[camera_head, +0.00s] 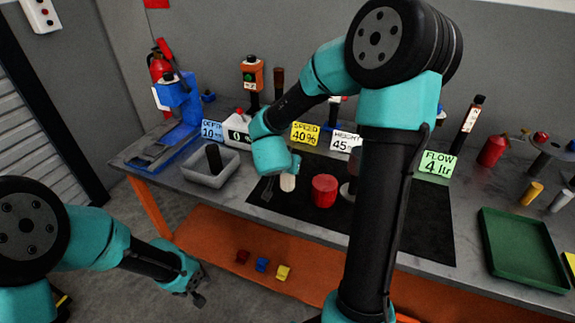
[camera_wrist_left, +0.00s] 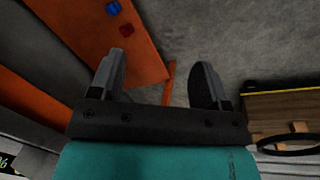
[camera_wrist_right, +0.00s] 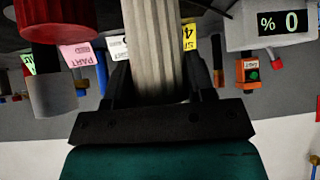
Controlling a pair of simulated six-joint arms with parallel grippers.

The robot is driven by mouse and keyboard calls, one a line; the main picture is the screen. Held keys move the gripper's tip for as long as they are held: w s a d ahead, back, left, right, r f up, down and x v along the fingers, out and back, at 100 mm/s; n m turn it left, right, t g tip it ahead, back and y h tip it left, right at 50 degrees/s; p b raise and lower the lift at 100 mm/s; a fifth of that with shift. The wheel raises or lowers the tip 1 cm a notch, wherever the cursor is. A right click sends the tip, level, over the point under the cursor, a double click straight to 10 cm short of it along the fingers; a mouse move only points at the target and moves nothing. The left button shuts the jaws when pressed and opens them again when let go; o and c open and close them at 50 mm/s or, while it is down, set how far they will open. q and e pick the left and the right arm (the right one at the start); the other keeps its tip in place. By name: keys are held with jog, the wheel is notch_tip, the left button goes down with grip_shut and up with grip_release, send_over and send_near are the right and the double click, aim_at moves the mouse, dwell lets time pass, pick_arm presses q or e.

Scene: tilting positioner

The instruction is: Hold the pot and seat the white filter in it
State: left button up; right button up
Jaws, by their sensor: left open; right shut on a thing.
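The white filter (camera_head: 288,183), a pale ribbed cylinder, is upright in my right gripper (camera_head: 283,172) over the black mat (camera_head: 410,218). In the right wrist view the ribbed filter (camera_wrist_right: 154,45) sits between the shut jaws. A red round body (camera_head: 324,190), which looks like the pot, stands just right of the filter, apart from it. It also shows in the right wrist view (camera_wrist_right: 55,18); its opening cannot be made out. My left gripper (camera_head: 198,297) is low in front of the bench, far from the pot. Its jaws are open and empty in the left wrist view (camera_wrist_left: 163,65).
A grey tray (camera_head: 187,171) with a black cylinder stands left of the mat. A green tray (camera_head: 520,250) is at the right. Signs and instruments line the back. Small coloured blocks (camera_head: 262,265) lie on the orange lower shelf (camera_head: 225,250). My right arm hides part of the mat.

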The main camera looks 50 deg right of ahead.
pick_arm(q)
jog(key=s+d+r+m+t, duration=0.1)
jog(key=s+d+r, duration=0.3)
jog(key=d, duration=0.6)
jog(key=s+d+r+m+t+h, duration=0.1)
jog(key=s+d+r+t, duration=0.3)
jog(key=d, duration=0.7)
jog(key=s+d+r+m+t+h, duration=0.1)
jog(key=s+d+r, duration=0.4)
jog(key=d, duration=0.5)
jog(key=shift+d+r+m+t, duration=0.4)
jog(key=shift+r+m+t, duration=0.25)
jog(key=shift+r, duration=0.2)
jog(key=s+d+r+h, duration=0.1)
jog(key=d, duration=0.1)
jog(key=s+d+r+m+h, duration=0.1)
jog(key=s+d, duration=0.1)
jog(key=s+d+r+m+h, duration=0.1)
jog(key=s+d+h, duration=0.1)
jog(key=shift+s+r+t, duration=0.15)
jog(key=shift+r+t, duration=0.05)
jog(key=shift+t, duration=0.15)
jog(key=s+d+r+m+g+h, duration=0.1)
jog(key=s+d+r+m+h, duration=0.1)
jog(key=s, duration=0.5)
jog(key=shift+s+d+r+m+g+h, duration=0.25)
jog(key=shift+d+m+h, duration=0.3)
jog(key=shift+d+h, duration=0.45)
jog(key=shift+f, duration=0.1)
jog(key=shift+x, duration=6)
